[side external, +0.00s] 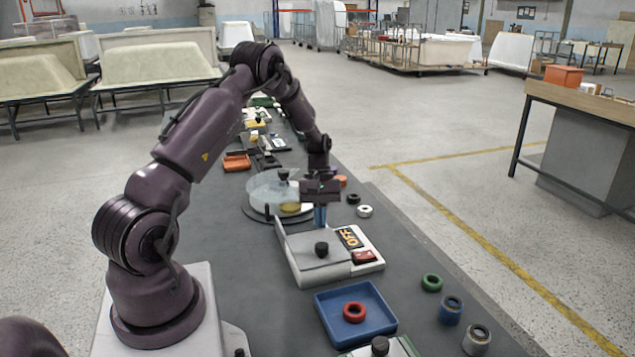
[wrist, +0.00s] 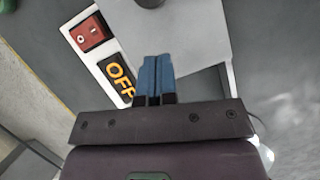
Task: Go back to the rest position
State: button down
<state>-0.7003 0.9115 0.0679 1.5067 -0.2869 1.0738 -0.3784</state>
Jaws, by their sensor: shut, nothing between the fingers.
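My gripper (side external: 320,217) is shut, with its blue fingers together and nothing between them. It points down over the far edge of a white-and-grey switch box (side external: 312,262). The box has a black knob (side external: 321,249), a black OFF label (side external: 351,237) and a red switch (side external: 364,257). In the wrist view my gripper (wrist: 155,63) shows its blue fingertips over the box's grey plate (wrist: 190,40), beside the OFF label (wrist: 119,76). The red switch (wrist: 90,30) is at the upper left there. I cannot tell whether the fingertips touch the box.
A round clear-covered dish (side external: 270,190) stands just behind my gripper. A blue tray (side external: 335,327) with a red ring (side external: 354,311) lies in front of the box. Several rings and small jars, including a green ring (side external: 431,283), stand on the right. The space above the table is open.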

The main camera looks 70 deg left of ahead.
jog(key=v, duration=0.9)
jog(key=s+d+r+m+t+y, duration=0.1)
jog(key=s+d+r+m, duration=0.3)
jog(key=d, duration=0.5)
jog(key=s+d+r+m+t+y, duration=0.1)
jog(key=s+d+r+m+t, duration=0.2)
jog(key=s+d+r+m, duration=0.2)
jog(key=s+d+r+m+t+y, duration=0.2)
jog(key=s+d+r+m, duration=0.3)
jog(key=d+r, duration=0.4)
jog(key=d+m, duration=0.1)
jog(key=d, duration=0.5)
jog(key=shift+s+t, duration=0.15)
jog(key=shift+t, duration=0.25)
